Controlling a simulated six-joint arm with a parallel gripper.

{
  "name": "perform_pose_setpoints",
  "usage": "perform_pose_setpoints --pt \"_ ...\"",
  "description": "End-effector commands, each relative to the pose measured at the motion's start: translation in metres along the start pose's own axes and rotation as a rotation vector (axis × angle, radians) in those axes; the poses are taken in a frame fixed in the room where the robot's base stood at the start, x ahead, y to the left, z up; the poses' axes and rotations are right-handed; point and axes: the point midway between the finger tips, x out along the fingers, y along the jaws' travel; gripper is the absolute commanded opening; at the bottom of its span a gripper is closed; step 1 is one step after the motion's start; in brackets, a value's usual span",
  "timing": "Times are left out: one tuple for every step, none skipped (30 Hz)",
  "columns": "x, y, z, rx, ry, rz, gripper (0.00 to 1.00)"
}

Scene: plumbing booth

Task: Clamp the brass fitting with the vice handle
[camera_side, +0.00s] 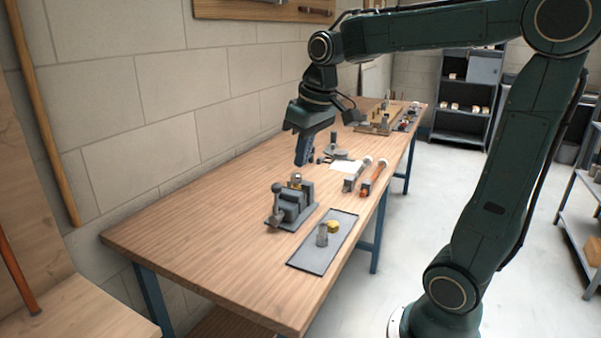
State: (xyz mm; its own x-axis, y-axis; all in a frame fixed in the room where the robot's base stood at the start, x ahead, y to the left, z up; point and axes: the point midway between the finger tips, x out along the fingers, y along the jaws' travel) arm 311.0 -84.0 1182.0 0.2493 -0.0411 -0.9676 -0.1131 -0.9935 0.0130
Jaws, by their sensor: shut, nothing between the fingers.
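A small grey bench vice (291,206) stands on the wooden workbench, left of a dark tray. Its handle (278,194) seems to be at the left, near end, but it is too small to make out well. A small brass-coloured piece (296,180) shows at the top of the vice; I cannot tell whether the jaws grip it. A yellow brass-coloured piece (333,226) sits on the tray (318,258) beside a grey cylinder (322,236). My gripper (302,160) is shut and empty, pointing down above the bench, beyond the vice and apart from it.
A white sheet (346,168), two long tools (372,177) and a dark round-based item (334,151) lie beyond the vice. A wooden board with fittings (380,122) is at the far end. The near left bench top is clear. A block wall (180,150) runs along the left.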

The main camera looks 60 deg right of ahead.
Motion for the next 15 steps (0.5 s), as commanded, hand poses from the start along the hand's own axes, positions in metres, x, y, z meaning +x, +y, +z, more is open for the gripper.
perform_pose_setpoints --pt "0.004 0.008 -0.006 0.048 -0.005 -0.006 0.00" --pt "0.006 0.012 -0.010 0.079 -0.007 -0.011 0.00" --pt "0.010 0.018 -0.015 0.125 -0.009 -0.019 0.00" --pt "0.013 0.024 -0.019 0.162 -0.011 -0.025 0.00" --pt "0.015 0.030 -0.023 0.201 -0.013 -0.032 0.00" --pt "0.020 0.038 -0.028 0.255 -0.016 -0.041 0.00" --pt "0.023 0.045 -0.032 0.297 -0.017 -0.049 0.00" --pt "0.026 0.053 -0.036 0.339 -0.020 -0.058 0.00" --pt "0.031 0.063 -0.041 0.396 -0.022 -0.069 0.00" --pt "0.034 0.070 -0.043 0.439 -0.024 -0.078 0.00" --pt "0.037 0.078 -0.046 0.481 -0.026 -0.087 0.00" --pt "0.042 0.089 -0.049 0.539 -0.030 -0.099 0.00" --pt "0.045 0.097 -0.051 0.582 -0.032 -0.108 0.00" --pt "0.049 0.105 -0.053 0.624 -0.035 -0.118 0.00" --pt "0.053 0.116 -0.054 0.681 -0.038 -0.131 0.00"
